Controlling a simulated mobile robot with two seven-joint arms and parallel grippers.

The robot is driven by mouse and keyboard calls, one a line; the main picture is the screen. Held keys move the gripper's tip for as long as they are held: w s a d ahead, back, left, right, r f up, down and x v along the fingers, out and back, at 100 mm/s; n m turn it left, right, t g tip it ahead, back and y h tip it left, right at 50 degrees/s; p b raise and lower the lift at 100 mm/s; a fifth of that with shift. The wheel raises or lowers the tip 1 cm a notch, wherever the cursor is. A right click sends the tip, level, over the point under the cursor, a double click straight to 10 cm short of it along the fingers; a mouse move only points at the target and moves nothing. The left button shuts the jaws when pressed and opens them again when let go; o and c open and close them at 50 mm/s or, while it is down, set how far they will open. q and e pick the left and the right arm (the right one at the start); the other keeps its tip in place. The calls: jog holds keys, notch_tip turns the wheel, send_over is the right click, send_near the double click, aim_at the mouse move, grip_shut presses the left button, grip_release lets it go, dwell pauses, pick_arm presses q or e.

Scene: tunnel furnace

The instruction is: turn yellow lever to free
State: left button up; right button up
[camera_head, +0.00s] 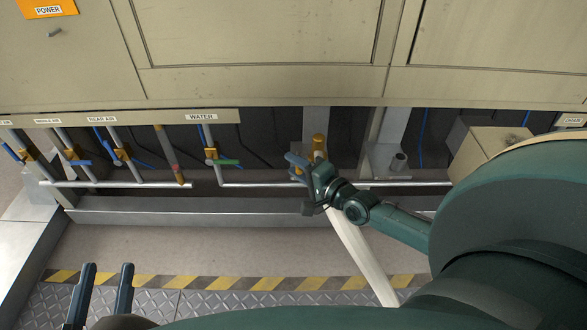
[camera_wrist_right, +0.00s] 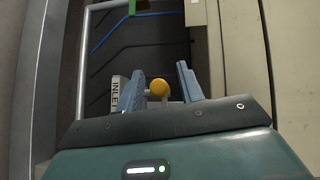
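The yellow lever (camera_head: 319,143) stands upright beneath the furnace cabinet, right of the WATER valve. In the right wrist view its round yellow end (camera_wrist_right: 160,87) shows between the two fingers of my right gripper (camera_wrist_right: 157,85). Gaps show between the fingers and the yellow end, so the gripper is open around or just short of it; I cannot tell the depth. In the head view my right gripper (camera_head: 299,163) is beside the lever and partly hides its base. My left gripper (camera_head: 107,268) is open and empty at the lower left, far from the lever.
A WATER valve with a green handle (camera_head: 225,162) and several blue-handled air valves (camera_head: 75,162) are to the left. A horizontal pipe (camera_head: 255,185) runs below them. The cabinet (camera_head: 260,85) overhangs above. The striped floor (camera_head: 240,283) is clear.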

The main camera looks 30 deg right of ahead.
jog(key=shift+w+a, duration=0.15)
jog(key=shift+w, duration=0.4)
grip_shut()
